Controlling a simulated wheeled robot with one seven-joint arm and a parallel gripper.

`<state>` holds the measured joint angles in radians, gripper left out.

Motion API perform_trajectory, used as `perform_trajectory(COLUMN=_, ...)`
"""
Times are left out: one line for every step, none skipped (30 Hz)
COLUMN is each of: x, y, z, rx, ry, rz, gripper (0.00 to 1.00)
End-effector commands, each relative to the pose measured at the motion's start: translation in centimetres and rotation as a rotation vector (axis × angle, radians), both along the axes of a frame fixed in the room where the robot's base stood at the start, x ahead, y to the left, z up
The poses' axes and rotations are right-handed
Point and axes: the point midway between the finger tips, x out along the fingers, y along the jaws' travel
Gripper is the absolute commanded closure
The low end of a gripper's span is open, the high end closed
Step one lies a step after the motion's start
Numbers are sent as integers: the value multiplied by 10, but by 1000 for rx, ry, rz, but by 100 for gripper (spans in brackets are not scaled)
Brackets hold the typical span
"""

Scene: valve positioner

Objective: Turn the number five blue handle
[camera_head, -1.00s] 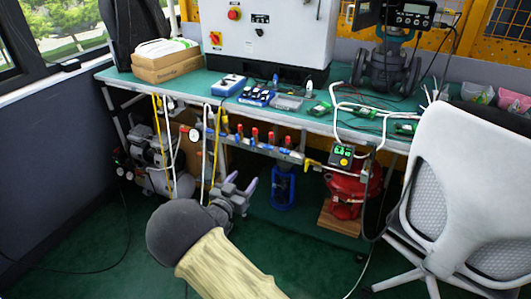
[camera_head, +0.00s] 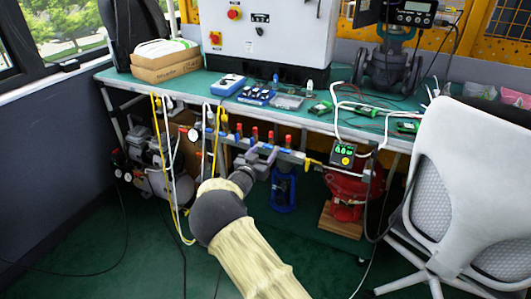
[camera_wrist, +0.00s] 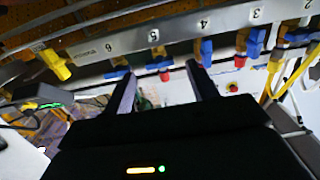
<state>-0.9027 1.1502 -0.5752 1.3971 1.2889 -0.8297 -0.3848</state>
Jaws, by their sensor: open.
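In the wrist view, a steel manifold bar runs across the top with upside-down number labels. The blue handle (camera_wrist: 160,53) under label 5 (camera_wrist: 154,36) has a red part below it. My gripper (camera_wrist: 160,71) is open, its two dark fingers spread on either side of this handle. I cannot tell whether they touch it.
Neighbouring blue handles sit under label 6 (camera_wrist: 118,70) and label 4 (camera_wrist: 205,50), close outside the fingers. A yellow fitting (camera_wrist: 55,65) is farther left. In the head view, a green-lit device (camera_head: 343,153), red actuator (camera_head: 347,190) and white chair (camera_head: 465,185) stand to the right.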

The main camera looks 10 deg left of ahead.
Motion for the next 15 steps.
perform_trajectory(x=8, y=-3, z=-2, rx=0, ry=-2, rz=-2, gripper=42)
perform_trajectory(x=11, y=-4, z=-2, rx=0, ry=-2, rz=-2, gripper=42)
perform_trajectory(x=16, y=-6, z=-2, rx=2, ry=-2, rz=-2, gripper=42)
perform_trajectory(x=19, y=-7, z=-1, rx=1, ry=-1, rz=-3, gripper=42)
perform_trajectory(x=21, y=-7, z=-1, rx=0, ry=-2, rz=-2, gripper=42)
perform_trajectory(x=23, y=-8, z=-1, rx=1, ry=-1, rz=-1, gripper=42)
perform_trajectory(x=25, y=-8, z=-1, rx=1, ry=-1, rz=-1, gripper=42)
perform_trajectory(x=26, y=-8, z=-1, rx=1, ry=0, rz=-1, gripper=42)
perform_trajectory(x=26, y=-8, z=0, rx=1, ry=0, rz=0, gripper=42)
perform_trajectory(x=27, y=-8, z=0, rx=0, ry=0, rz=0, gripper=42)
perform_trajectory(x=27, y=-9, z=0, rx=0, ry=0, rz=0, gripper=42)
perform_trajectory(x=27, y=-8, z=0, rx=0, ry=0, rz=0, gripper=42)
perform_trajectory(x=27, y=-9, z=0, rx=0, ry=0, rz=0, gripper=42)
perform_trajectory(x=27, y=-9, z=0, rx=0, ry=0, rz=0, gripper=42)
perform_trajectory(x=27, y=-9, z=0, rx=0, ry=0, rz=0, gripper=42)
